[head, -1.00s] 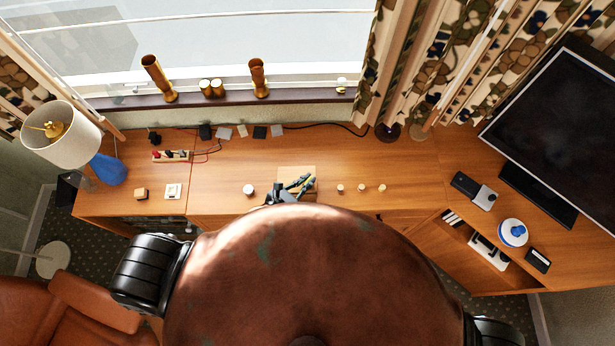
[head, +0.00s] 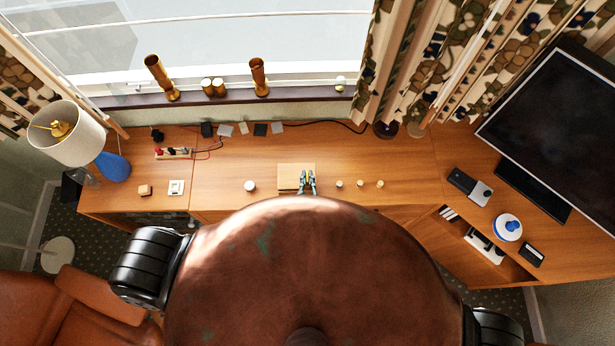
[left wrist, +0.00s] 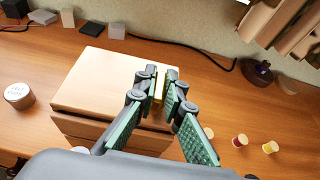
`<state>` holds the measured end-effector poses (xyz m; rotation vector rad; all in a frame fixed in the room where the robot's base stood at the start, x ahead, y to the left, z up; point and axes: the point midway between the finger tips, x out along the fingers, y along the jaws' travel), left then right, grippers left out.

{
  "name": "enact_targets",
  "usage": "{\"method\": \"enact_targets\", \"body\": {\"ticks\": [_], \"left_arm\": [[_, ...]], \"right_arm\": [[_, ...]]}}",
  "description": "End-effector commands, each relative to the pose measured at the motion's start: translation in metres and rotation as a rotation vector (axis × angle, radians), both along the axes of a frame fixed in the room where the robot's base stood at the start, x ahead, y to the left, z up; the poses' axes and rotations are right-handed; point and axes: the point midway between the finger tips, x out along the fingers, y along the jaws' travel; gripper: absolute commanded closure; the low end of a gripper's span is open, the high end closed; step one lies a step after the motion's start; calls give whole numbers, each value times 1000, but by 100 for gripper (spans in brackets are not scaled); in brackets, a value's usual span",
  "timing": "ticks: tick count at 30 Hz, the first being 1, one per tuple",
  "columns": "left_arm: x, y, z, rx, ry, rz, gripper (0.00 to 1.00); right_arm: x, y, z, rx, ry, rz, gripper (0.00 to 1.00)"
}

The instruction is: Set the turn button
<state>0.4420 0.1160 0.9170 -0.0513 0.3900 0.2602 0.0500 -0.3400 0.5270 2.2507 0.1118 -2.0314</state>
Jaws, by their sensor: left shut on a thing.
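A light wooden box (head: 289,175) stands on the long wooden desk, near its front edge. It also shows in the left wrist view (left wrist: 100,85). A small yellow, brass-coloured piece (left wrist: 158,88), apparently the turn button, stands upright at the right part of the box. My left gripper (head: 307,180) is at the box's right front part. In the left wrist view its fingertips (left wrist: 158,86) are shut on the yellow piece from both sides. The fingers hide much of the piece and its mounting. My right gripper is not in view.
A round white-topped piece (head: 250,186) stands left of the box; several small pegs (head: 360,184) stand to its right. A power strip (head: 174,153) and cables lie behind left. A monitor (head: 560,130) stands at the right.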

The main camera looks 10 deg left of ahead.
Motion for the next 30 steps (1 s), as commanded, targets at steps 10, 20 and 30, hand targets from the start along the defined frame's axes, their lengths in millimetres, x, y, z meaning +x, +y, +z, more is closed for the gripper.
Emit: {"method": "enact_targets", "body": {"ticks": [10, 20, 30], "left_arm": [[1, 0, 1, 0, -2, 37, 100], [1, 1, 1, 0, -2, 36, 86], [0, 0, 0, 0, -1, 35, 73]], "right_arm": [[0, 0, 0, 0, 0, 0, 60], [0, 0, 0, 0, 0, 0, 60], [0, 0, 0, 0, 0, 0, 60]]}}
